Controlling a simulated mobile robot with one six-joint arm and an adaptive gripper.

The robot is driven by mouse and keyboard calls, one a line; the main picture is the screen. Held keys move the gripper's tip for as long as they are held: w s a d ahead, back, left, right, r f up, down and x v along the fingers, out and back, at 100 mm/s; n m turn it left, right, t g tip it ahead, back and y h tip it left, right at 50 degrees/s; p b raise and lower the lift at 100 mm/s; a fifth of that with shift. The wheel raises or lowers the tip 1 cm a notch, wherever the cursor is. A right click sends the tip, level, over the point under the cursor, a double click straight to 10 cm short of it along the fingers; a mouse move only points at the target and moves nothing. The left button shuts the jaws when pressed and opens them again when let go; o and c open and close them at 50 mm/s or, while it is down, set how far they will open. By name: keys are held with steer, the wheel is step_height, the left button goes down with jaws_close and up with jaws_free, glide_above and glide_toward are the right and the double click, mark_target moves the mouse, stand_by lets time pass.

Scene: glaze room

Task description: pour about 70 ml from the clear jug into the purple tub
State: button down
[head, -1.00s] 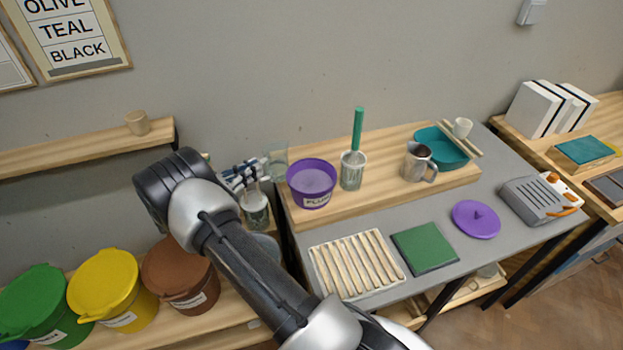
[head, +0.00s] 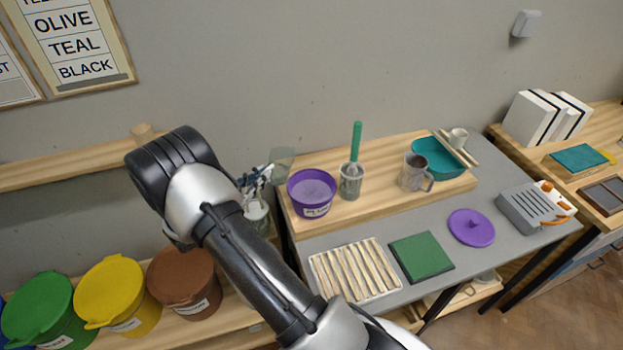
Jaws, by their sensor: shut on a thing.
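The clear jug (head: 284,158) is see-through and faint against the wall, up and to the left of the purple tub. It looks tilted to the right, toward the tub. My gripper (head: 266,173) is shut on it from the left; the fingers are small and partly hidden by my wrist. The purple tub (head: 312,209) is open, with a white label and a pale lilac surface inside. It stands at the left end of the raised wooden board. I cannot make out a stream or the level in the jug.
A glass holding a green-handled tool (head: 351,182) stands close right of the tub. Farther right are a grey handled pitcher (head: 412,180) and a teal bowl (head: 440,172). A slatted rack (head: 355,270), green tile (head: 421,257) and purple lid (head: 471,227) lie in front.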

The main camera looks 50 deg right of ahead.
steer(key=shift+s+d+r+m+t+b, duration=0.15)
steer(key=shift+s+r+m, duration=0.25)
steer(key=shift+s+m, duration=0.7)
steer(key=shift+s+r+m+t+b, duration=0.1)
steer(key=shift+s+r+m+t, duration=0.3)
steer(key=shift+m, duration=1.25)
steer(key=shift+s+d+r+m+t+b, duration=0.15)
steer(key=shift+s+r+m, duration=0.2)
steer(key=shift+s+m, duration=0.8)
steer(key=shift+w+r+m+h, duration=0.1)
steer(key=shift+r+m+h, duration=0.15)
steer(key=shift+m, duration=0.85)
steer(key=shift+s+f+b, duration=0.25)
steer(key=shift+s+b, duration=0.1)
steer(key=shift+b, duration=0.4)
steer(key=shift+s+d+f+m+b, duration=0.1)
steer(key=shift+s+m+b, duration=0.15)
steer(key=shift+m+b, duration=0.15)
steer(key=shift+s+d+f+m+b, duration=0.1)
steer(key=shift+s+f+m+b, duration=0.15)
steer(key=shift+b, duration=0.35)
steer(key=shift+s+m+b, duration=0.15)
steer(key=shift+s+b, duration=0.2)
steer(key=shift+b, duration=0.2)
steer(key=shift+w, duration=0.15)
